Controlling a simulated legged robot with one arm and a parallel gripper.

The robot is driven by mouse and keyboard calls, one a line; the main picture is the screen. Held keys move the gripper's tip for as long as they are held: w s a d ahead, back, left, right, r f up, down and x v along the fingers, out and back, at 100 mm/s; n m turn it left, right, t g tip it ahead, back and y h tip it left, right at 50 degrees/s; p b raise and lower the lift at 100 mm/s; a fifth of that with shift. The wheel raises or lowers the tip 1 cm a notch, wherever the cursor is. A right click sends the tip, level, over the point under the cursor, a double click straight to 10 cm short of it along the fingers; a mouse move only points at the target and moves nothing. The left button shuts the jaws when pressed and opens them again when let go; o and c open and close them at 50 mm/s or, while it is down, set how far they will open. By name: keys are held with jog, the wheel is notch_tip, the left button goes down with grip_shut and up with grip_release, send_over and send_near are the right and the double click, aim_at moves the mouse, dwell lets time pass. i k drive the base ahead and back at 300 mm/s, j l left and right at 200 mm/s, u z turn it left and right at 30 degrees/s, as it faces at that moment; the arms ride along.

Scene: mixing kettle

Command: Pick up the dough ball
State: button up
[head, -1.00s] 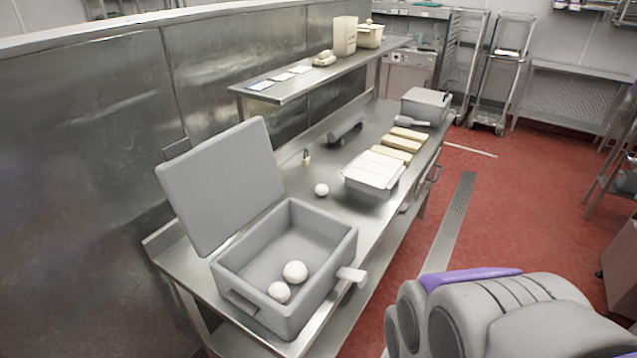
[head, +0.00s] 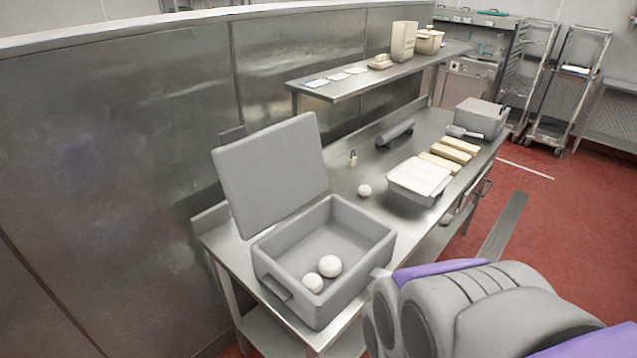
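A white dough ball (head: 365,190) lies alone on the steel table (head: 350,212), behind the grey box. Two more dough balls, a larger one (head: 330,266) and a smaller one (head: 313,283), lie side by side on the floor of the open grey box (head: 379,252). The box's grey lid (head: 272,172) stands raised at its back left. My arm fills the lower right of the head view, in front of the table. My gripper's fingers do not show.
A covered white tray (head: 420,177), several pale blocks (head: 448,159), a grey roller (head: 395,133) and a grey bin (head: 480,117) stand farther along the table. A raised shelf (head: 340,85) runs behind. Red floor is open at right.

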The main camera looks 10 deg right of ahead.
aim_at(364, 190)
jog(key=i+l+u, duration=0.2)
jog(key=l+u, duration=0.15)
jog(key=l, duration=0.15)
jog(key=i+l+u, duration=0.1)
jog(key=l+u, duration=0.25)
jog(key=l, duration=0.2)
jog(key=l+u, duration=0.35)
jog(key=l, duration=0.25)
jog(key=l+u, duration=0.25)
jog(key=l, duration=3.05)
